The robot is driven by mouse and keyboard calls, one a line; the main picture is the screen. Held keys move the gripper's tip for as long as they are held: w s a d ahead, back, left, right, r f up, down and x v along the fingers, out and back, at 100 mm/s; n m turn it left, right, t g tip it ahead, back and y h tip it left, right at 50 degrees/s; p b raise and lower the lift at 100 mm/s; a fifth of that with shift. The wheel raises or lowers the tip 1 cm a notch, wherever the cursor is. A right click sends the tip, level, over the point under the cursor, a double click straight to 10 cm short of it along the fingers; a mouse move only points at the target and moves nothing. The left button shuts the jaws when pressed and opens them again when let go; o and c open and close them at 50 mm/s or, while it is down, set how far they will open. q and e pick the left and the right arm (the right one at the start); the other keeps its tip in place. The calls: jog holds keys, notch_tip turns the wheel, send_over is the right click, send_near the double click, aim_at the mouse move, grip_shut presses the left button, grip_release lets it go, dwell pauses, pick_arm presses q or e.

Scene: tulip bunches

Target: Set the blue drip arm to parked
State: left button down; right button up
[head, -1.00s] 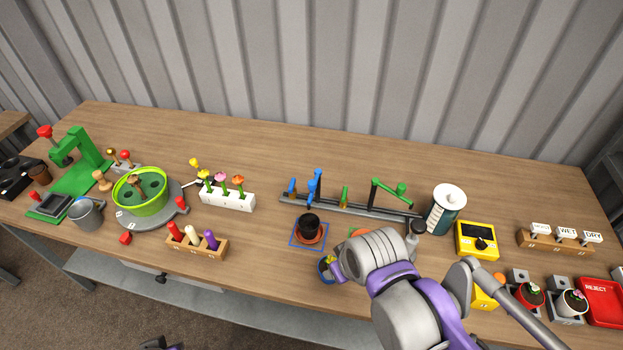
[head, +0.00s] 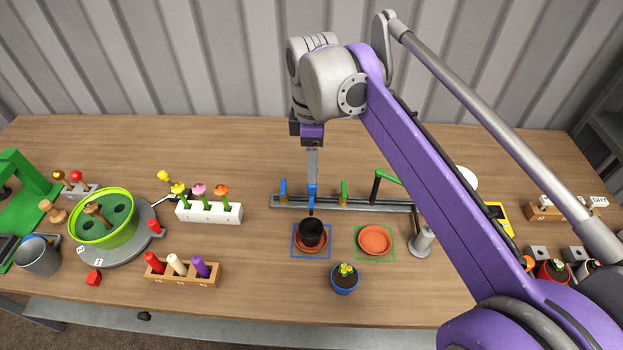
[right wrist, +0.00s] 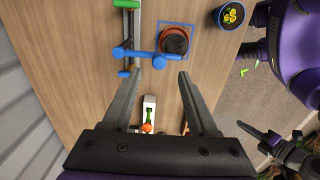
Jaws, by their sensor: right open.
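The blue drip arm (head: 312,190) stands on the grey rail behind the black pot (head: 312,232). In the right wrist view the blue drip arm (right wrist: 138,56) reaches from the rail toward the pot (right wrist: 175,43). My right gripper (head: 312,170) points down over the blue drip arm and partly hides it. In the right wrist view my right gripper (right wrist: 171,68) is open with nothing between its fingers; the left fingertip lies close to the arm's blue end, contact unclear. A dark gripper-like part of mine, likely the left gripper (right wrist: 262,148), shows at lower right; its jaws are unclear.
The grey rail (head: 360,206) also bears a blue lever (head: 283,189), a green lever (head: 344,190) and a green drip arm (head: 387,176). An empty saucer (head: 375,240) lies right of the pot. A blue flower pot (head: 344,279) stands in front. My right arm covers the table's right side.

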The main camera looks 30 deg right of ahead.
notch_tip(320, 180, down, 6)
jog(key=shift+w+r+b, duration=0.1)
jog(key=shift+r+b, duration=0.15)
jog(key=shift+b, duration=0.05)
grip_shut()
dwell(1.3)
